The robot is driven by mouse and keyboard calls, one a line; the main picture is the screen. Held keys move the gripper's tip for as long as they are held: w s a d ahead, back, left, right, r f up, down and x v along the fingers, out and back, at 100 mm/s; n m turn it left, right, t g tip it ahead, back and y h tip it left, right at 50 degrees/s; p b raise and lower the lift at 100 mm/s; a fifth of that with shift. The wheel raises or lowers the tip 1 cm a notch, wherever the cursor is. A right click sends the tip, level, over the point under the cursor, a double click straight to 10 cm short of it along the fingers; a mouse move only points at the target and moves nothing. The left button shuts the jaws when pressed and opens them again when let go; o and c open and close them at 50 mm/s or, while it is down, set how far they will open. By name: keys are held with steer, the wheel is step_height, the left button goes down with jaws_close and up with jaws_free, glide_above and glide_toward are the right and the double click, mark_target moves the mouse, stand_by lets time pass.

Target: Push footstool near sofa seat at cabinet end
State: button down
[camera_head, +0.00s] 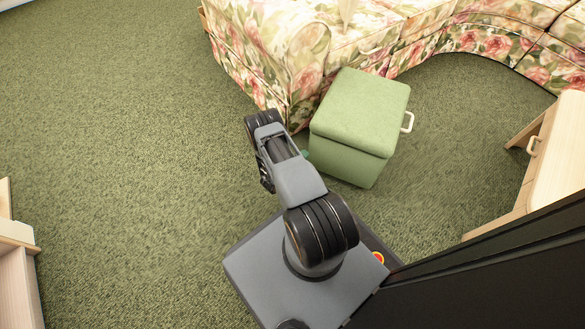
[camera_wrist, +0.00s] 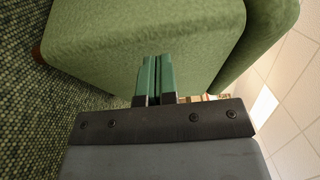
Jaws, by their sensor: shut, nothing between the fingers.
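The green footstool (camera_head: 358,112) stands upright on the carpet close to the front of the floral sofa (camera_head: 290,50), beside the sofa's near corner. It has a padded lid and a pale handle on its right side. My gripper (camera_head: 305,153) is at the stool's left side, mostly hidden behind my arm, with a bit of teal finger showing. In the wrist view, the shut, empty fingers (camera_wrist: 155,65) point at the stool's green side (camera_wrist: 130,35). They are against it or very close; I cannot tell if they touch.
A pale wooden table (camera_head: 560,160) with a handle stands at the right. A light wooden cabinet-like piece (camera_head: 15,250) shows at the lower left edge. The sofa curves round behind the stool to the right. Open green carpet (camera_head: 120,130) lies to the left.

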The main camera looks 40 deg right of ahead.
steer(key=s+a+p, duration=0.2)
steer(key=a, duration=0.8)
steer(key=shift+a, duration=0.35)
steer(key=w+a+r+m+g+y+p, duration=0.15)
steer(key=r+m+p, duration=0.4)
steer(key=r, duration=0.75)
steer(key=w+a+r+m+g+y+p, duration=0.1)
steer(key=r+m+g+y+p, duration=0.35)
steer(key=r, duration=0.85)
steer(key=w+a+r+m+g+p, duration=0.1)
steer(key=r+m+p, duration=0.6)
steer(key=r, duration=0.6)
steer(key=s+a+r+m+t+y+p, duration=0.3)
steer(key=r+m+p, duration=0.3)
steer(key=r, duration=0.8)
steer(key=s+a+r+m+t+y+p, duration=0.3)
steer(key=r+m+p, duration=0.4)
steer(key=r, duration=0.7)
steer(key=s+a+r+m+t+y+p, duration=0.3)
steer(key=a+r+m+y+p, duration=0.3)
steer(key=r, duration=0.8)
steer(key=shift+s+a+r+m+p, duration=0.3)
steer(key=shift+s+a+p, duration=0.1)
steer(key=shift+s+p, duration=0.4)
